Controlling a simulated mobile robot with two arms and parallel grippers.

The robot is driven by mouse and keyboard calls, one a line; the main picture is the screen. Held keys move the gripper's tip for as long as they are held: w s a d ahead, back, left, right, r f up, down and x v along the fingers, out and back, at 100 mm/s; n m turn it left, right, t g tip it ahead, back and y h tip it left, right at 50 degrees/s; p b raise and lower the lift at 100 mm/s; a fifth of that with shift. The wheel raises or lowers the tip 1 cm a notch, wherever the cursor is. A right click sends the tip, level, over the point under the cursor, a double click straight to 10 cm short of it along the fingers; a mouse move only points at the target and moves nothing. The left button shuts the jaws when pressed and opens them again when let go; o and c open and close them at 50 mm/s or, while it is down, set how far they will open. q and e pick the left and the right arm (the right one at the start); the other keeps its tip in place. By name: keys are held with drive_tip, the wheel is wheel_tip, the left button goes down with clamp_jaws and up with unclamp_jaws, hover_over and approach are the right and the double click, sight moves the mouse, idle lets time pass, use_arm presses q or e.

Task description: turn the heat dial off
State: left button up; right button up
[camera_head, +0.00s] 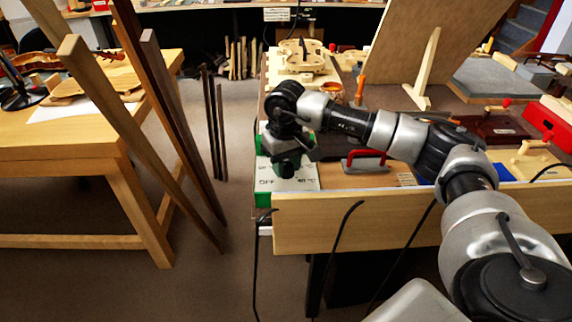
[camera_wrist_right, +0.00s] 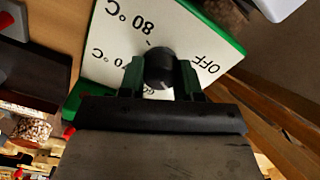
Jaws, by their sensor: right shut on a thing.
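The heat dial is a round black knob (camera_wrist_right: 159,66) in the middle of a white panel (camera_wrist_right: 112,58) with green edges. The panel is printed with OFF and temperature marks, among them 80 °C. In the head view the panel (camera_head: 300,183) lies at the bench's near left corner, with OFF at its left. My right gripper (camera_wrist_right: 160,76) points down over the panel, its two fingers on either side of the knob, shut on it. In the head view the right gripper (camera_head: 285,163) hides the knob. I cannot tell which mark the dial points to. My left gripper is not in view.
A red-handled tool (camera_head: 365,160) lies right of the panel. A violin mould (camera_head: 303,58) stands farther back. Black cables (camera_head: 335,235) hang over the bench's front board (camera_head: 400,222). Wooden strips (camera_head: 150,130) lean at the left, with open floor beside the bench.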

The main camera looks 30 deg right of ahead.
sight(286, 164)
drive_tip(key=shift+w+r, duration=0.1)
drive_tip(key=shift+r, duration=0.1)
drive_tip(key=o, duration=0.9)
drive_tip(key=shift+f, duration=0.1)
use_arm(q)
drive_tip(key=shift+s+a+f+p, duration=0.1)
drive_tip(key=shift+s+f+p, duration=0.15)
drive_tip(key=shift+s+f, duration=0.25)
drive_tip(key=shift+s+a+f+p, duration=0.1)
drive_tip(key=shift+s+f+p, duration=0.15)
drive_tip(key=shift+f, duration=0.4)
use_arm(e)
wheel_tip(286, 164, up, 11)
drive_tip(key=shift+f, duration=0.1)
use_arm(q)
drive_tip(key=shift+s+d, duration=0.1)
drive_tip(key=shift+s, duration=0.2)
